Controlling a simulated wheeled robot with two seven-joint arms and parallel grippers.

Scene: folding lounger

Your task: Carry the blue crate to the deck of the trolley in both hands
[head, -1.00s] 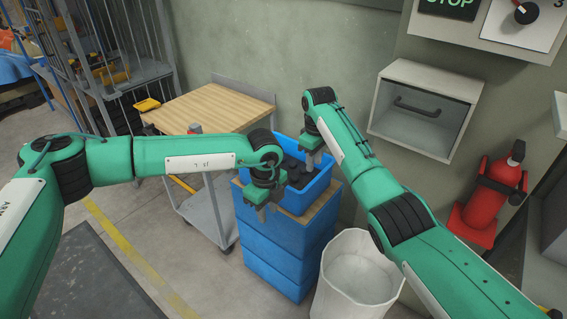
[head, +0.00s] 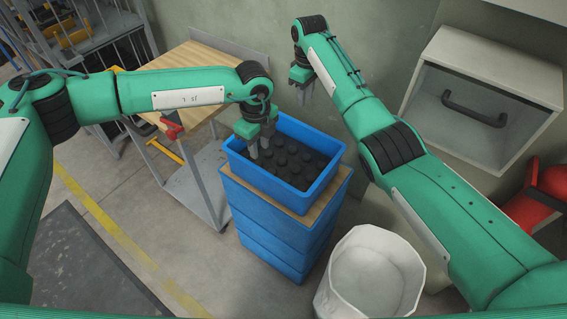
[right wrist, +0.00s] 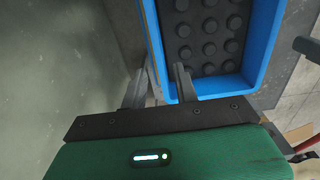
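My right gripper (head: 304,88) is open and empty above the back side. In the right wrist view its fingers (right wrist: 160,88) appear on either side of a crate wall, without closing on it. The grey trolley's deck (head: 200,192) is low, left of the stack.
The blue stack (head: 265,222) supports the crate. A white bin (head: 370,275) stands to its right. A wooden-topped bench (head: 205,72) is behind the trolley. Open floor lies at left.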

